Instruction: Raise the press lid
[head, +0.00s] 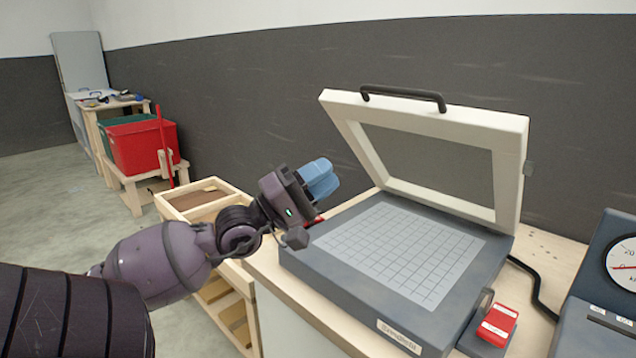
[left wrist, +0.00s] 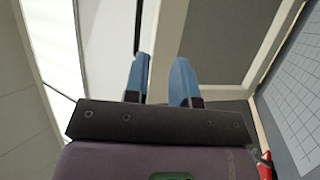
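The press (head: 465,285) stands on a wooden bench, with a dark base and a pale gridded bed (head: 400,250). A black handle (head: 402,94) is on the lid's top edge. My left gripper (head: 322,172) is just left of the lid, lower than the handle and apart from it. Its blue fingers are spread with nothing between them, as the left wrist view (left wrist: 160,75) shows. My right gripper is not in view.
A red latch-like block (head: 498,325) sits at the press's front right corner. A dial gauge unit (head: 622,262) stands at far right. A wooden rack (head: 205,195) is behind my left arm. Red (head: 140,148) and green bins stand farther left. The floor at left is clear.

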